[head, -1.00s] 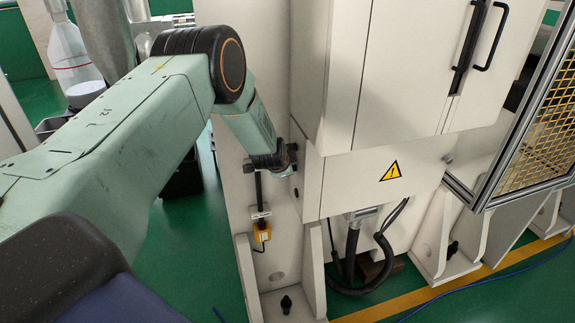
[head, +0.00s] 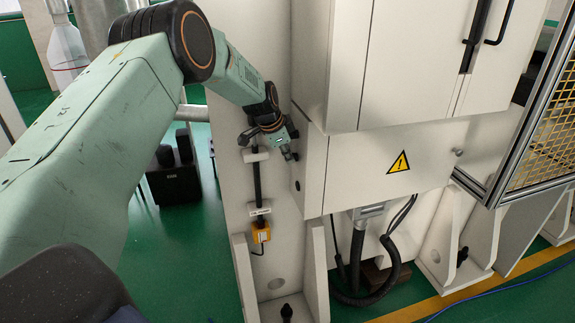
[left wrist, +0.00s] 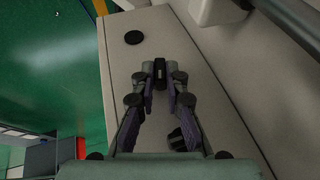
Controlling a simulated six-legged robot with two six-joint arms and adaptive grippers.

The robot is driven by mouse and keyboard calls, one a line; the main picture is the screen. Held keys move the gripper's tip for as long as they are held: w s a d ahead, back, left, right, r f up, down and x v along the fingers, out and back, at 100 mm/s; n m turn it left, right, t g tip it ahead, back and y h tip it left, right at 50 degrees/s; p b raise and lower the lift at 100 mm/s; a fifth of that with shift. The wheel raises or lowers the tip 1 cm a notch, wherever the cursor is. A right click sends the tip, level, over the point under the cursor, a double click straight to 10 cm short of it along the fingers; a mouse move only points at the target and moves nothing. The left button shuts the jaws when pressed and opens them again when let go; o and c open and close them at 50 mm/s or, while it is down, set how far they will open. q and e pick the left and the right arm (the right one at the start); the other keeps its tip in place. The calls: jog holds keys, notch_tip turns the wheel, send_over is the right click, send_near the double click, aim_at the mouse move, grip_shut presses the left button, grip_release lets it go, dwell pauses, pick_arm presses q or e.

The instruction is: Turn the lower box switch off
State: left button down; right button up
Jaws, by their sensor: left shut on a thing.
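The lower box (head: 420,150) is a white housing with a yellow warning triangle, under the tall cabinet. My left gripper (head: 290,154) is at the left side of this box. In the left wrist view my left gripper (left wrist: 160,88) has its fingertips shut on a small dark part, which looks like the switch (left wrist: 160,70), against a beige panel. A round black disc (left wrist: 134,37) sits on the same panel just beyond the fingertips. The switch's position, on or off, cannot be told. The gripper hides the switch in the head view. My right gripper is not in view.
A small yellow box (head: 261,232) with a cable hangs on the white column below my gripper. Thick black hoses (head: 357,255) run under the lower box. A mesh guard (head: 550,140) stands at right.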

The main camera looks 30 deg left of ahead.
pick_arm(q)
jog(key=shift+w+a+r+g+h+b, duration=0.15)
jog(key=shift+w+g+h+b, duration=0.2)
jog(key=shift+h+b, duration=0.35)
jog(key=shift+s+g, duration=0.1)
jog(key=shift+g, duration=0.15)
jog(key=c, duration=1.4)
grip_release()
jog(key=shift+s, duration=0.1)
jog(key=v, duration=1.1)
jog(key=shift+a+r, duration=0.1)
jog(key=shift+r, duration=0.3)
jog(key=shift+o, duration=0.4)
jog(key=shift+s, duration=0.1)
